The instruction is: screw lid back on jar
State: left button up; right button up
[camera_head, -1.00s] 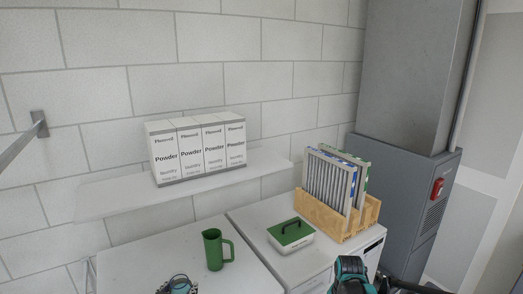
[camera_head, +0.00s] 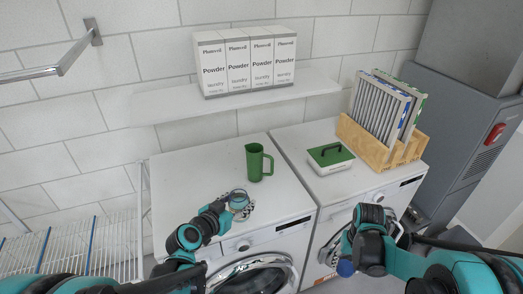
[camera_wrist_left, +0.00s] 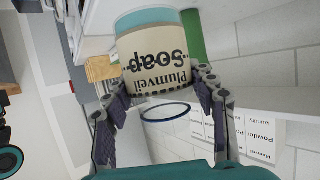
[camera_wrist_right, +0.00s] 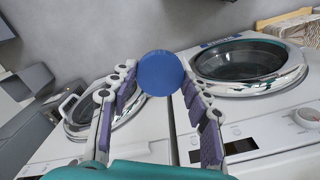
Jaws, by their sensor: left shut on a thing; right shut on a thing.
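The soap jar (camera_wrist_left: 153,55) has a cream "Plumveil Soap" label and clear glass; its rim (camera_wrist_left: 167,111) has no lid on it. My left gripper (camera_head: 232,206) is shut around the jar, which also shows small in the head view (camera_head: 238,197) near the front of the left white machine's top. The lid (camera_wrist_right: 160,73) is a round blue disc. My right gripper (camera_wrist_right: 158,85) is shut on it, in front of the right machine; the lid also shows in the head view (camera_head: 345,268). Jar and lid are well apart.
A green jug (camera_head: 254,163) stands on the left machine behind the jar. A green-lidded box (camera_head: 330,157) and a wooden rack of filters (camera_head: 375,149) stand on the right machine. A wire rack (camera_head: 85,245) is at left.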

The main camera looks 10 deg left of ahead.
pick_arm(q)
jog(key=w+d+f+m+g+h, duration=0.1)
jog(key=d+f+m+g+h, duration=0.3)
jog(key=d, duration=0.4)
jog(key=w+d+f+m+g+h, duration=0.1)
jog(key=d+f+m+g+h, duration=0.4)
jog(key=d+m, duration=0.3)
jog(key=shift+w+m+g, duration=0.15)
jog(key=shift+m+g, duration=0.15)
jog(key=shift+g, duration=0.4)
jog(key=shift+f, duration=0.1)
pick_arm(e)
jog(key=w+a+r+n, duration=0.3)
jog(key=w+a+r, duration=0.1)
jog(key=a+r, duration=0.5)
jog(key=w+a+r+n, duration=0.3)
jog(key=w+a+r, duration=0.2)
jog(key=a+r, duration=0.5)
jog(key=shift+w+a+r, duration=0.2)
jog(key=shift+r, duration=0.1)
jog(key=shift+f, duration=2.05)
jog(key=shift+f, duration=0.1)
jog(key=shift+f, duration=0.75)
